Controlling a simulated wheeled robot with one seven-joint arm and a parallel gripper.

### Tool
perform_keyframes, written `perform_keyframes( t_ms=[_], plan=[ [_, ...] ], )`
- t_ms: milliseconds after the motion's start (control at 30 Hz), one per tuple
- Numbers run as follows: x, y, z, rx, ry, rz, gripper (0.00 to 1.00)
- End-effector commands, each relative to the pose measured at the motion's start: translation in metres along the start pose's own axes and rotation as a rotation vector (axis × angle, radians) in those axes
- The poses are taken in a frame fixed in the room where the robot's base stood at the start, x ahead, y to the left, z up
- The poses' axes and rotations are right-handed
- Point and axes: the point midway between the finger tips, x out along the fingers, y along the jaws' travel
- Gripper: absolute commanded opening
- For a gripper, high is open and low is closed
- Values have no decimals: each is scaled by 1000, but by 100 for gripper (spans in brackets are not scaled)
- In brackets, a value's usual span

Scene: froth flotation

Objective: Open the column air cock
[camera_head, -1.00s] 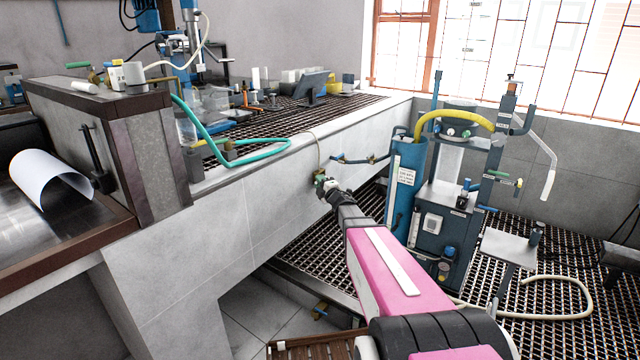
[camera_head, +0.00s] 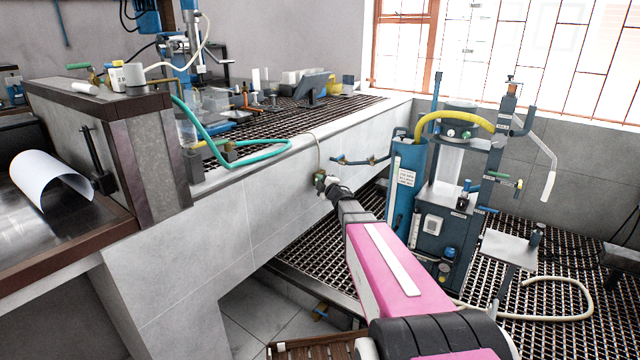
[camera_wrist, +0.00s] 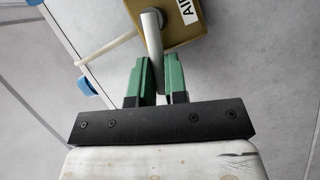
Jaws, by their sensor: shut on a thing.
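The column air cock (camera_head: 319,181) is a small brass-coloured fitting on the side face of the white tiled bench in the head view. In the wrist view its brass body (camera_wrist: 190,26) carries a white label that starts with "AI" and is cut off by the frame edge. A grey, rounded lever (camera_wrist: 151,42) extends from the body toward me. My gripper (camera_wrist: 157,68) has its two green fingers shut on this lever, one on each side. In the head view my gripper (camera_head: 333,188) is at the cock, too small to show its fingers clearly.
A thin hose (camera_head: 318,148) runs from the cock up to the bench edge. A blue cylinder (camera_head: 405,195) and the column rig (camera_head: 450,215) stand to the right on a grated floor. A teal hose (camera_head: 240,160) lies over the bench edge at left.

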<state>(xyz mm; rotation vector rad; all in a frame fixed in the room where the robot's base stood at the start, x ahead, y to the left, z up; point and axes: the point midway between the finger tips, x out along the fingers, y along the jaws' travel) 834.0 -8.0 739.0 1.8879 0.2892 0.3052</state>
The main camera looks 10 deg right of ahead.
Motion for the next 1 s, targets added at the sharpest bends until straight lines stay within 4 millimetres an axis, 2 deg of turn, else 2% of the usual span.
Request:
perform_keyframes(
  t_ms=[500, 1000],
  plan=[
    [3, 16, 0, 275, -60, -113, 0],
    [4, 19, 1, 351, -75, -145, 0]
  ],
)
